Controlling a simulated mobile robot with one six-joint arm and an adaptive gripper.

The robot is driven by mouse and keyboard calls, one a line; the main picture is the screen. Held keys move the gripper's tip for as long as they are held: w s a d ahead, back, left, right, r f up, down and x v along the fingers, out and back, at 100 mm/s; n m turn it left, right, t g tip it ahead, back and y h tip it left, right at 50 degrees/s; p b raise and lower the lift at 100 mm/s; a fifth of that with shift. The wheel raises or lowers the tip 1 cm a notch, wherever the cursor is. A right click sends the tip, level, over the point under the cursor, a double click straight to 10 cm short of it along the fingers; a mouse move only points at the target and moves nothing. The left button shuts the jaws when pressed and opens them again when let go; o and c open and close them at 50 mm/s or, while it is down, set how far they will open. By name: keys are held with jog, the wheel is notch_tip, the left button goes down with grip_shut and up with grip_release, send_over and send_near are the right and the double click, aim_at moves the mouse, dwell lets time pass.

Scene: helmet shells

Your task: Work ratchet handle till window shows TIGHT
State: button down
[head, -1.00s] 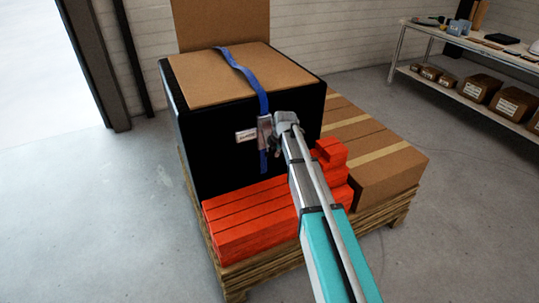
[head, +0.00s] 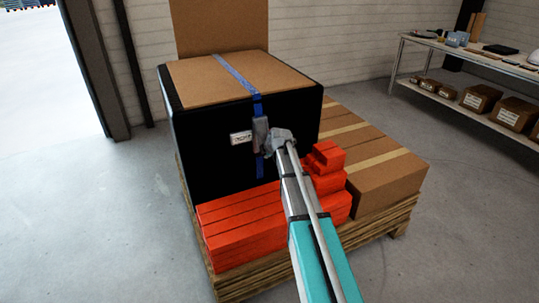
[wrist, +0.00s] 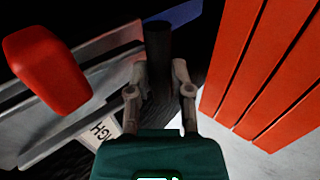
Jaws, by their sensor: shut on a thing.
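The blue strap (head: 238,75) runs flat and straight over the cardboard lid and down the front of the black crate (head: 205,158). The grey ratchet (head: 260,135) sits on the crate's front. A small white window plate (head: 240,138) with dark letters is just left of it; the word is too small to read there. In the wrist view the plate (wrist: 103,131) shows letters like "GH", with the rest hidden. My gripper (head: 272,142) is at the ratchet. In the wrist view its fingers (wrist: 158,80) are shut on the dark round ratchet handle (wrist: 158,42).
Red blocks (head: 255,215) lie in front of the crate and more are stacked at its right. Taped cardboard boxes (head: 375,155) share the wooden pallet (head: 258,282). A red knob (wrist: 45,68) is close left of my fingers. A shelf (head: 455,85) stands back right; floor left is clear.

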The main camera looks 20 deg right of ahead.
jog(key=shift+w+a+f, duration=0.1)
jog(key=shift+w+a, duration=0.15)
jog(key=shift+w, duration=0.1)
dwell(0.4)
jog(key=c, duration=0.7)
grip_release()
jog(key=shift+o, duration=0.8)
jog(key=shift+d, duration=0.1)
